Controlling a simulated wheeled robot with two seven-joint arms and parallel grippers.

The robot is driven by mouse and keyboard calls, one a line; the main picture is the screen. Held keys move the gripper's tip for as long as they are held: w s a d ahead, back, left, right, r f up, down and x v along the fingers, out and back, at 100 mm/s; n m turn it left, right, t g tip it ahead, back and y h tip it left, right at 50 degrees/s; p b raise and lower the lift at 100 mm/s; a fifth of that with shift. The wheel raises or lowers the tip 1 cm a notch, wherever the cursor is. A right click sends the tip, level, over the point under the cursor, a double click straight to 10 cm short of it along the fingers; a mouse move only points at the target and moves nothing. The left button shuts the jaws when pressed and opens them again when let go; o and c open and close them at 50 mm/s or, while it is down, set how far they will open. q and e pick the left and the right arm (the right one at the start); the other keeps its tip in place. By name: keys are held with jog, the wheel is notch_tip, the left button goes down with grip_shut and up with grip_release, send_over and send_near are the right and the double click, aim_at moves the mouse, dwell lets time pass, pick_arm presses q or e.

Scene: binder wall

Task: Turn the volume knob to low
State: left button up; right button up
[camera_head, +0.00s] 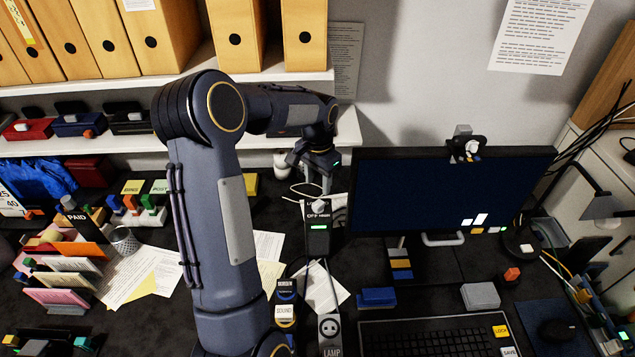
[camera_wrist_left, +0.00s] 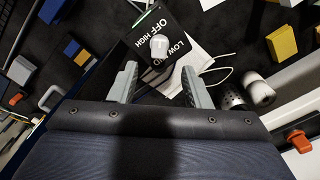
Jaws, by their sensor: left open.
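The volume knob (camera_head: 319,207) is a small white-grey knob on a black box (camera_head: 318,242) with a lit green display, left of the monitor. In the left wrist view the knob (camera_wrist_left: 159,46) stands on the dark box face (camera_wrist_left: 178,28), which carries the words OFF, HIGH and LOW. My left gripper (camera_head: 316,181) is above and behind the box, pointing down. In the wrist view its two grey fingers (camera_wrist_left: 160,78) are apart, with the knob just beyond the tips and nothing between them. I cannot tell which mark the knob points at. My right gripper is not in view.
The monitor (camera_head: 450,190) stands close on the right of the box. A shelf (camera_head: 90,143) with binders above lies behind my left arm. White cables (camera_wrist_left: 215,72) and papers (camera_head: 320,285) lie near the box. A keyboard (camera_head: 440,340) is in front.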

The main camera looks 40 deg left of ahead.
aim_at(318, 203)
pick_arm(q)
notch_tip(318, 203, down, 8)
jog(key=shift+r+p, duration=0.1)
jog(key=shift+p, duration=0.75)
jog(key=shift+c, duration=0.2)
grip_shut()
